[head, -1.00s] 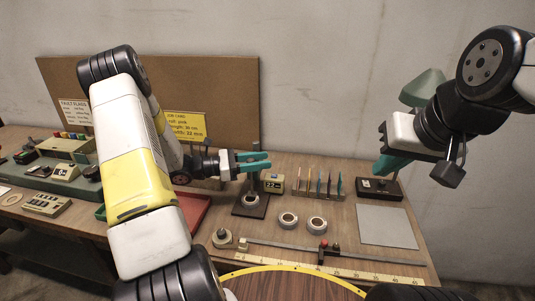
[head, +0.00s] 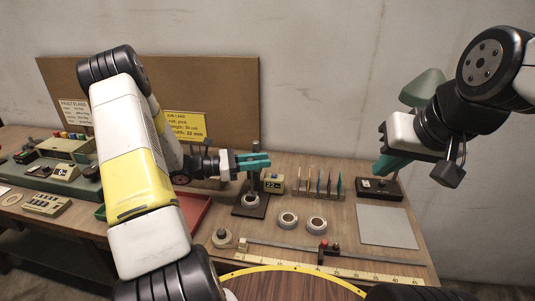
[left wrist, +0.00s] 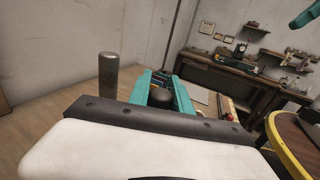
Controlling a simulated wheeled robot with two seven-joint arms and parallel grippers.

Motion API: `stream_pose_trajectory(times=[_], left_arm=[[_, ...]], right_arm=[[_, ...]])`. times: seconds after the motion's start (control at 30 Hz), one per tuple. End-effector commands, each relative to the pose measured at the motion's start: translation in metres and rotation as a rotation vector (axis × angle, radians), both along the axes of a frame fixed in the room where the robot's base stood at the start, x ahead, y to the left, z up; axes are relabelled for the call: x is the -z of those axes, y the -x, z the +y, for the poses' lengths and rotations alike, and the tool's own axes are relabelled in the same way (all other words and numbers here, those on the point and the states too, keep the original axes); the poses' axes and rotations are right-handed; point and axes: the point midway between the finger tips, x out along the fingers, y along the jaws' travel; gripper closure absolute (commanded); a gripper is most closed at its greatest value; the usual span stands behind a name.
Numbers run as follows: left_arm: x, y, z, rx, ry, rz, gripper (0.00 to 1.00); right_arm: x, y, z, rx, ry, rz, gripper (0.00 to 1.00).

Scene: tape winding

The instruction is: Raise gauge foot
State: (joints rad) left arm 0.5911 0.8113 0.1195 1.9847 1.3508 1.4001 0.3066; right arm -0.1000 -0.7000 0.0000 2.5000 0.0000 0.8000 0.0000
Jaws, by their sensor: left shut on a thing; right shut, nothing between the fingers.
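The gauge stands on the table with a dark base plate (head: 236,211) and a display box (head: 273,183) reading about 22. A tape roll (head: 251,200) sits on its base. My left gripper (head: 268,161) is at the top of the gauge, its teal fingers shut. In the left wrist view the fingers (left wrist: 163,84) close around a dark round knob (left wrist: 161,97), with a metal post (left wrist: 108,75) to the left. The gauge foot itself is mostly hidden. My right gripper (head: 385,168) is shut and empty, at the right beside a black box (head: 380,187).
A grey pad (head: 386,226) lies at the right. A yellow job card (head: 185,126) stands behind. A red tray (head: 196,212) is at the left.

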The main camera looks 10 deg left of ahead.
Motion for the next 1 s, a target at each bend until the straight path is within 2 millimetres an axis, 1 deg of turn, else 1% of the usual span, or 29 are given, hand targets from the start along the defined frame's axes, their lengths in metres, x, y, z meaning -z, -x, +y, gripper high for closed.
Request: stream_pose_trajectory(times=[0.6,0.67,0.87,1.0], left_arm=[[-0.001,0.0,0.001,-0.002,0.0,-0.001,1.0],[-0.005,-0.001,0.001,-0.002,-0.002,-0.002,1.0],[-0.032,0.0,0.001,-0.003,-0.002,-0.002,1.0],[-0.035,0.0,0.001,-0.002,0.002,-0.002,1.0]], right_arm=[[0.0,0.0,0.0,0.0,0.0,0.0,1.0],[0.0,0.0,0.0,0.0,0.0,0.0,1.0],[0.0,0.0,0.0,0.0,0.0,0.0,1.0],[0.0,0.0,0.0,0.0,0.0,0.0,1.0]])
